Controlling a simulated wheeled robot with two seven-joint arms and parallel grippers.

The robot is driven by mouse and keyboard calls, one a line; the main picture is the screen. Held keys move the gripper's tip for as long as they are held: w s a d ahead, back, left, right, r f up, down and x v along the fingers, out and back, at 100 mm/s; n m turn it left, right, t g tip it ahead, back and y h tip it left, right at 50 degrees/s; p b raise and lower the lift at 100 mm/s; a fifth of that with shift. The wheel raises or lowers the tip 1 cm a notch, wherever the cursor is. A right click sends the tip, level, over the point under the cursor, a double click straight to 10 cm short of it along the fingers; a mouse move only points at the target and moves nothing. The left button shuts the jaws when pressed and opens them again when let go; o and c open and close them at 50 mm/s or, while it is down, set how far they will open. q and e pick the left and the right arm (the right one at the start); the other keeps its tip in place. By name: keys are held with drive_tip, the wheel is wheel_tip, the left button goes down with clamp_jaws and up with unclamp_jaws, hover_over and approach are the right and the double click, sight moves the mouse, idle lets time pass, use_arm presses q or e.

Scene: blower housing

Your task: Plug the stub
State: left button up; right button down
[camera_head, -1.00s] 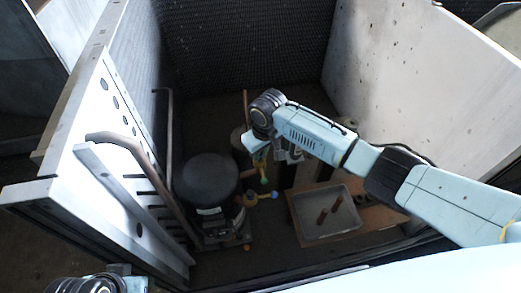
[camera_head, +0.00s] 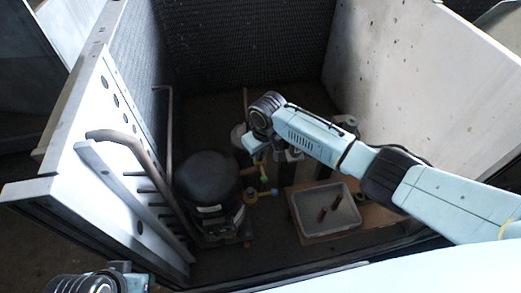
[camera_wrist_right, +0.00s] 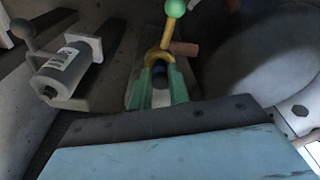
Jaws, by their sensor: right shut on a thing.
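My right gripper (camera_head: 262,164) is inside the bin-like housing, beside the black compressor (camera_head: 207,178). Its green fingers (camera_wrist_right: 159,86) are shut on a yellow piece with a green ball end (camera_wrist_right: 167,36), seen in the right wrist view. A copper-coloured stub (camera_wrist_right: 184,48) lies just behind and right of the yellow piece; I cannot tell whether they touch. In the head view, small yellow and green parts (camera_head: 264,191) show below the gripper, at the compressor's right side. My left arm shows only at the bottom left edge; its fingers are out of frame.
A grey tray (camera_head: 297,213) with copper-coloured tubes (camera_head: 323,214) stands on a brown board (camera_head: 374,214) at right. A slotted pale panel (camera_head: 116,125) and bent pipe (camera_head: 133,143) stand at left. A grey labelled cylinder (camera_wrist_right: 66,72) shows in the wrist view.

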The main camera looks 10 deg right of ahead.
drive_tip(key=shift+f, duration=0.25)
drive_tip(key=shift+f, duration=0.15)
idle(0.9)
drive_tip(key=c, duration=0.8)
unclamp_jaws()
drive_tip(key=shift+o, duration=0.2)
drive_tip(key=shift+p, duration=0.3)
drive_tip(key=shift+r+p, duration=3.55)
drive_tip(key=shift+p, duration=0.5)
drive_tip(key=shift+s+f, duration=0.1)
